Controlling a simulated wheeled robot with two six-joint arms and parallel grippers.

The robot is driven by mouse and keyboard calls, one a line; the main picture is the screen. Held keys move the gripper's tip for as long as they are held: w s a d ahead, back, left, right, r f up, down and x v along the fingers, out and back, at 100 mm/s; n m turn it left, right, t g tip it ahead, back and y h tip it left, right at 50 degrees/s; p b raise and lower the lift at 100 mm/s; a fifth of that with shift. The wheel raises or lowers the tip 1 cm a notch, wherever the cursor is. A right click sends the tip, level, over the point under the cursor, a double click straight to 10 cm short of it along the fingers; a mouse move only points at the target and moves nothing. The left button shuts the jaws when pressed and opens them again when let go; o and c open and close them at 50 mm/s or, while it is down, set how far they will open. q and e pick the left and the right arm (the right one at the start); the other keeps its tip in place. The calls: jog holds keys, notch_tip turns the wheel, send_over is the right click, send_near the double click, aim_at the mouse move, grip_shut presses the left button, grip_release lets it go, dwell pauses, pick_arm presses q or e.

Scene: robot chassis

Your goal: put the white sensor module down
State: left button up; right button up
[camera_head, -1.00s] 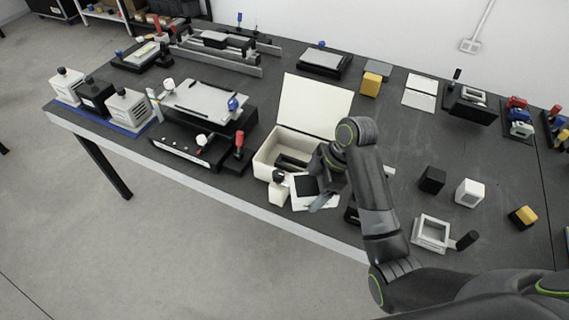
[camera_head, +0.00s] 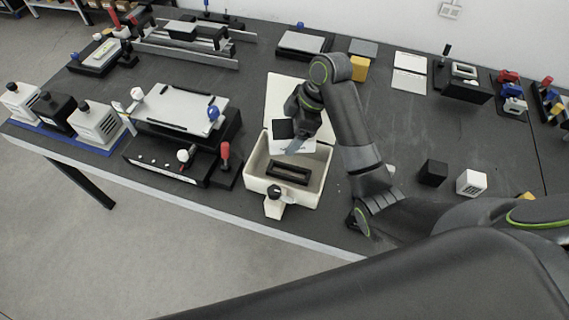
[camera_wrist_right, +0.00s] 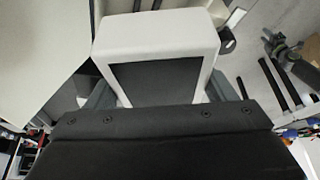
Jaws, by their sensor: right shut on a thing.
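The white sensor module (camera_head: 294,146) has a dark square panel, and my right gripper (camera_head: 301,137) is shut on it. The gripper holds it at the rear of an open white box (camera_head: 256,176), in front of the raised lid. Whether it touches the box, I cannot tell. In the right wrist view the module (camera_wrist_right: 160,35) sits large between the fingers, with its dark panel towards the camera. A black slotted insert (camera_head: 289,173) lies on the box floor, clear of the module. My left gripper is not in view.
A white piece with a black knob (camera_head: 273,207) stands at the box's front wall. A black block (camera_head: 432,173) and a white cube (camera_head: 471,183) stand to the right. A fixture with a grey plate (camera_head: 182,108) is to the left. The table right of the lid has some free room.

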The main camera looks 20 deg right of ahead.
jog(key=f+b, duration=0.2)
jog(key=f, duration=0.1)
jog(key=shift+w+f, duration=0.15)
jog(key=shift+w, duration=0.25)
jog(key=shift+f+b, duration=0.2)
jog(key=shift+b, duration=0.3)
jog(key=f+b, duration=0.1)
send_over(289, 165)
jog(key=s, duration=0.2)
notch_tip(289, 165, down, 6)
jog(key=f, duration=0.3)
jog(key=f+p, duration=0.1)
jog(key=shift+a+f, duration=0.15)
jog(key=shift+a, duration=0.15)
jog(key=shift+f, duration=0.1)
jog(key=shift+f, duration=0.45)
jog(key=o, duration=1.1)
